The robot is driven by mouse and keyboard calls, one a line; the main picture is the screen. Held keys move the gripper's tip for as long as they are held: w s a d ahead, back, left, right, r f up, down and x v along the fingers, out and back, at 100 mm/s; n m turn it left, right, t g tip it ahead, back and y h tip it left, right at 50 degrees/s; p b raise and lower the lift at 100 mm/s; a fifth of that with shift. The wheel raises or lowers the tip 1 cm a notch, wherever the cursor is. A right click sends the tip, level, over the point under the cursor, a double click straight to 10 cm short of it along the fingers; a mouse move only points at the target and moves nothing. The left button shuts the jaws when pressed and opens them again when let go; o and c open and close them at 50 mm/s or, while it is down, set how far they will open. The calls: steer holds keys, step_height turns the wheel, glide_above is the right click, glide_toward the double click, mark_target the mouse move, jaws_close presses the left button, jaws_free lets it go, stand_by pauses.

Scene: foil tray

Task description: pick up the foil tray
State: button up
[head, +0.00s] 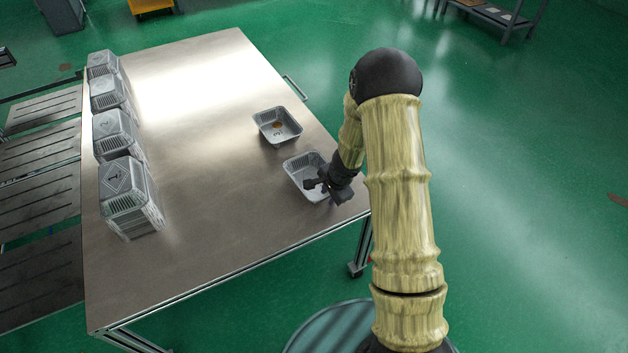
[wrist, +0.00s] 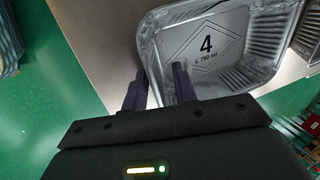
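A silver foil tray (head: 300,166) sits on the steel table near its right edge, under my gripper. In the wrist view the tray (wrist: 238,40) shows a black "4", "L 750 ml" and a diamond mark on its floor. My gripper (head: 318,187) is at the tray's near side and covers part of it. In the wrist view my gripper (wrist: 158,88) is open, its two dark fingers apart. One finger appears outside the tray wall and the other over the inside. Whether either touches the wall I cannot tell.
A second foil tray (head: 270,117) with a small brown patch inside stands just behind. Several stacks of foil trays (head: 130,190) line the table's left side. The middle of the steel table (head: 205,150) is clear. A handle (head: 295,88) juts from the far right edge.

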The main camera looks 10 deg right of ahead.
steer(key=shift+f+b, duration=0.2)
steer(key=shift+b, duration=0.1)
jaws_close()
stand_by(0.4)
step_height(320, 180, up, 10)
steer(key=p, duration=0.7)
steer(key=shift+r+p, duration=0.25)
steer(key=shift+p, duration=0.1)
